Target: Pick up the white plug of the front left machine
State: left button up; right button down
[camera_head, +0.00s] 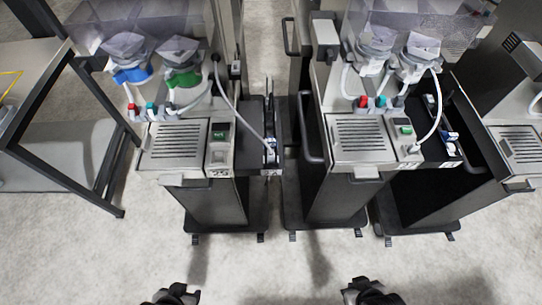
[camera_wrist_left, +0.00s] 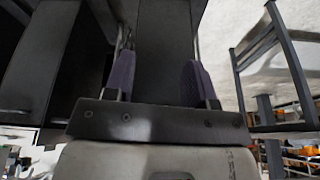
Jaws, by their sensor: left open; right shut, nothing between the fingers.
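The left machine (camera_head: 172,147) of the row stands left of centre in the head view, with a grilled tray and a small green-lit panel. A pale hose runs from its top down to the right, and its white plug (camera_head: 269,147) sits in the dark side holder beside the panel. My left gripper (camera_head: 170,294) is at the bottom edge, well short of the machine; in the left wrist view its two fingers (camera_wrist_left: 158,82) stand apart with nothing between them. My right gripper (camera_head: 370,290) is at the bottom edge, shut and empty, mostly cut off.
A second machine (camera_head: 360,140) stands to the right, its white hose ending near its panel. Another machine is cut off at the right edge. A dark-framed table (camera_head: 60,155) stands at the left. The pale floor (camera_head: 270,265) before the machines is clear.

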pick_arm(q)
jog(key=w+d+r+m+t+h+p, duration=0.1)
jog(key=w+d+r+t+p, duration=0.2)
jog(key=w+r, duration=0.95)
jog(key=w+d+r+t+p, duration=0.2)
jog(key=w+r+t+p, duration=0.15)
jog(key=w+r, duration=0.9)
jog(key=w+d+r+m+h+p, duration=0.1)
jog(key=w+d+r+m+p, duration=0.15)
jog(key=d+r, duration=0.35)
jog(key=w+d+r+m+t+h+p, duration=0.1)
jog(key=w+d+r+m, duration=0.2)
jog(key=r, duration=0.5)
jog(key=w+d+r+m+h+p, duration=0.1)
jog(key=w+d+r+p, duration=0.15)
jog(key=d+r, duration=0.45)
jog(key=n+g+y, duration=0.4)
jog(key=n+g, duration=0.5)
jog(key=g, duration=0.2)
send_over(271, 153)
notch_tip(271, 153, down, 19)
jog(key=shift+n, duration=0.25)
notch_tip(271, 153, down, 8)
jog(key=shift+d+f+b, duration=0.1)
jog(key=shift+d+b, duration=0.05)
jog(key=shift+b, duration=0.25)
jog(key=shift+f+b, duration=0.3)
jog(key=shift+f, duration=2.35)
